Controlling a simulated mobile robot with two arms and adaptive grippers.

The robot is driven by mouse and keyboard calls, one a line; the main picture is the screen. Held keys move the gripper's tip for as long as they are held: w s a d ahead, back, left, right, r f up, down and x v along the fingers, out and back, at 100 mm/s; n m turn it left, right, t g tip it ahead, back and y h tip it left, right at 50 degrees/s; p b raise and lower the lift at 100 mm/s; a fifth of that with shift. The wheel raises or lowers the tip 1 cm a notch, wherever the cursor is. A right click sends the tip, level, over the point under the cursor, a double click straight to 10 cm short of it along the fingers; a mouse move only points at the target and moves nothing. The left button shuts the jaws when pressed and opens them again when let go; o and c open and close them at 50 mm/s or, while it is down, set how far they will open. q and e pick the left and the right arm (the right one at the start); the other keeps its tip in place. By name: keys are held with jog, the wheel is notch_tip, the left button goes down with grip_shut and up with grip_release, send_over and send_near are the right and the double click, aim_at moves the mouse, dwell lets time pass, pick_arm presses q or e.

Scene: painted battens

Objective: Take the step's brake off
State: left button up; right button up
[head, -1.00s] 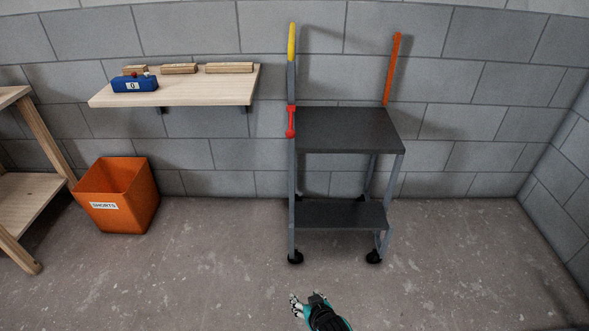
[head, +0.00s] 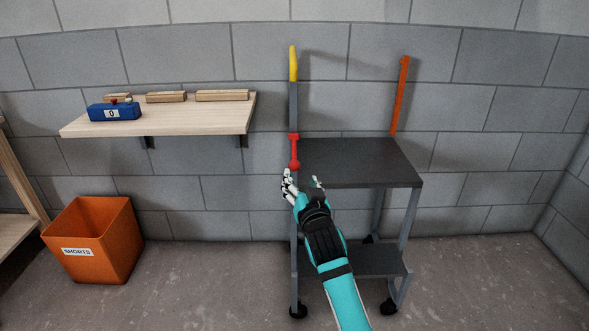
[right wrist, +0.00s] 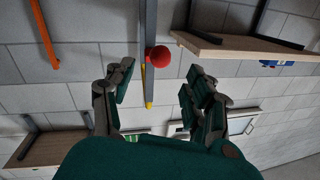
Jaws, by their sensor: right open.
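The rolling step (head: 360,163) stands against the block wall, with dark treads, grey legs and black castors. A red lever (head: 295,150) with a round knob at its lower end is on its left post, below a yellow grip (head: 293,62). The lever hangs down along the post. My right gripper (head: 302,183) is open and empty, just below the knob in the head view. In the right wrist view the red knob (right wrist: 158,56) shows between and beyond the open fingers (right wrist: 158,78), apart from them. My left gripper is not in view.
A wooden wall shelf (head: 160,124) to the left holds a blue box marked 0 (head: 113,112) and several wood blocks. An orange bin labelled SHORTS (head: 95,235) stands on the floor below. An orange upright (head: 401,95) rises at the step's right.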

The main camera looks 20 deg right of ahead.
aim_at(296, 170)
jog(key=w, duration=0.5)
jog(key=w+b, duration=0.1)
jog(key=w, duration=0.1)
jog(key=shift+w+d, duration=0.25)
jog(key=shift+d, duration=0.15)
jog(key=shift+w, duration=0.4)
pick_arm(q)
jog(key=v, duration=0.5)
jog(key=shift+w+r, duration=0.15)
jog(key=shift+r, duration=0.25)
pick_arm(e)
grip_shut()
